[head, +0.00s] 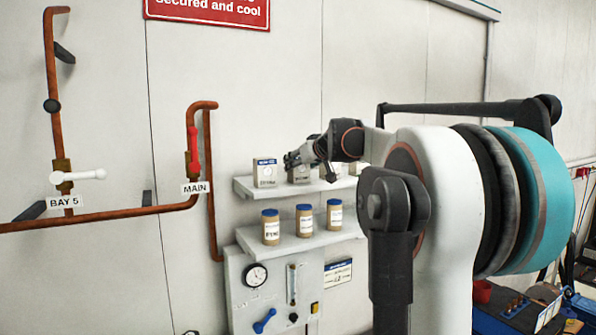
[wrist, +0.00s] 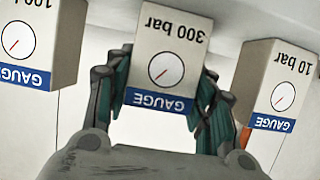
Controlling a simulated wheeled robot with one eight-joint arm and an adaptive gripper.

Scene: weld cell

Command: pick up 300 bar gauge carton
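The 300 bar gauge carton (wrist: 170,55) is grey-white with a dial and a blue band. It appears upside down in the middle of the wrist view. My gripper (wrist: 163,85) has one teal-padded finger on each side of it, very close to its sides. I cannot tell whether the pads press on it. In the head view my gripper (head: 300,157) is at the upper shelf, in front of a carton (head: 299,174) that it partly hides. The carton looks upright and level with the shelf.
In the wrist view a 100 bar carton (wrist: 28,40) stands left and a 10 bar carton (wrist: 279,85) right, near my fingers. The upper shelf (head: 283,191) also holds a left carton (head: 265,172). Several blue-lidded jars (head: 304,221) stand on the lower shelf (head: 286,244). Copper pipes (head: 209,180) run left.

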